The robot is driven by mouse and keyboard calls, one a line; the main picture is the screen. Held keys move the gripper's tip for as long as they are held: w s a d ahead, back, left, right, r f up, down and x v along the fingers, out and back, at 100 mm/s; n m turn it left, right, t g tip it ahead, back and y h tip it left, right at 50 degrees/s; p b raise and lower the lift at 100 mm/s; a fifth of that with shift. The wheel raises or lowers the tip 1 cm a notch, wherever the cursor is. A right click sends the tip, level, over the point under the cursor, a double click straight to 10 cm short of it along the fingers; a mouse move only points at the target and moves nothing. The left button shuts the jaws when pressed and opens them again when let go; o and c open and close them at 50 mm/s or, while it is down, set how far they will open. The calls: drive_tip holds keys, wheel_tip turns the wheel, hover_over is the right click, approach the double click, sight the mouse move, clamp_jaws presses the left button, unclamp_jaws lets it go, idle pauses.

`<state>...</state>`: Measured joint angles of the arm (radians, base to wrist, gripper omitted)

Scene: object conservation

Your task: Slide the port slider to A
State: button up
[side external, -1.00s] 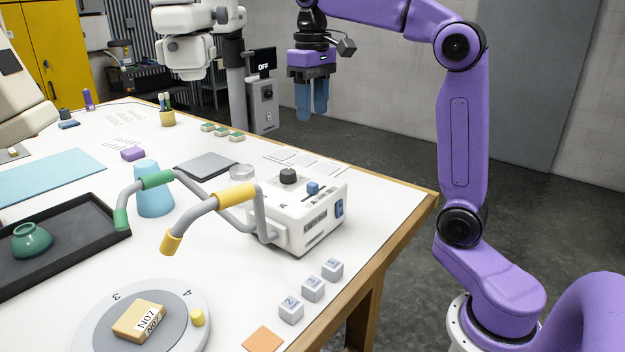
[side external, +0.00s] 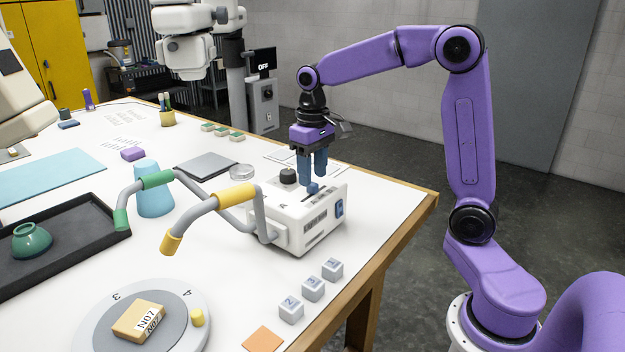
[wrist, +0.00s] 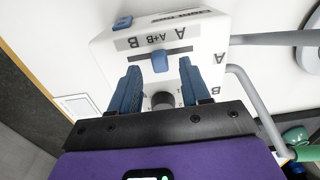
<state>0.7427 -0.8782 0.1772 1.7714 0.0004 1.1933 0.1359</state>
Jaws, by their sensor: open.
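The port slider is a small blue block (side external: 313,188) in a dark slot on top of the white box (side external: 300,236). In the wrist view the slider (wrist: 160,62) sits near the middle of its slot, by the A+B mark, with A to the right and B to the left. My gripper (side external: 314,178) is open and points down at the box top. In the wrist view its blue fingertips (wrist: 160,70) are apart, one on each side of the slider. I cannot tell whether either finger touches it.
A black knob (side external: 288,177) stands on the box near the slot. A blue switch (side external: 339,208) is on the box's side. Bent grey tubes with yellow (side external: 236,195) and green grips reach out left of the box. Grey numbered cubes (side external: 312,288) lie in front.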

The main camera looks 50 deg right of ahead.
sight(303, 199)
drive_tip(key=shift+f, duration=1.3)
drive_tip(key=shift+c, duration=0.3)
clamp_jaws()
drive_tip(key=shift+a, duration=1.75)
drive_tip(key=shift+o, duration=0.3)
unclamp_jaws()
wheel_tip(303, 199, up, 18)
drive_tip(key=shift+f, duration=0.25)
